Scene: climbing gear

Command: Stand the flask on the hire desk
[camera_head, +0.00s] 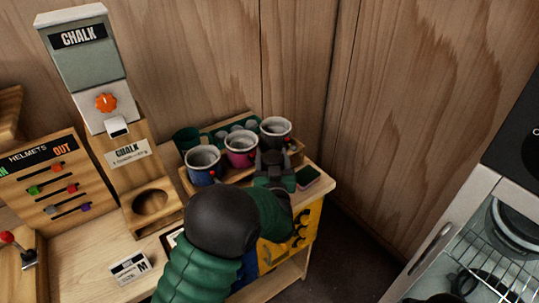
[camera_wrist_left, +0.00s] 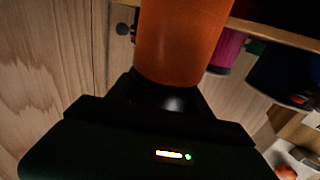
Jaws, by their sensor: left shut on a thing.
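My left gripper (camera_head: 272,165) is over the right part of the wooden hire desk (camera_head: 95,262), close in front of the pots in the head view. In the left wrist view it is shut on an orange cylinder, which looks like the flask (camera_wrist_left: 183,40). Only part of the flask shows there, and its ends are cut off or hidden. In the head view I cannot make the flask out; my gripper and arm cover that spot. Whether it touches the desk I cannot tell. My right gripper is not in view.
A blue pot (camera_head: 203,170), a pink pot (camera_head: 241,152) and a grey-rimmed pot (camera_head: 276,132) stand close behind my gripper. A dark flat item (camera_head: 309,178) lies to its right. The chalk dispenser (camera_head: 100,90) and a small card (camera_head: 130,269) are left.

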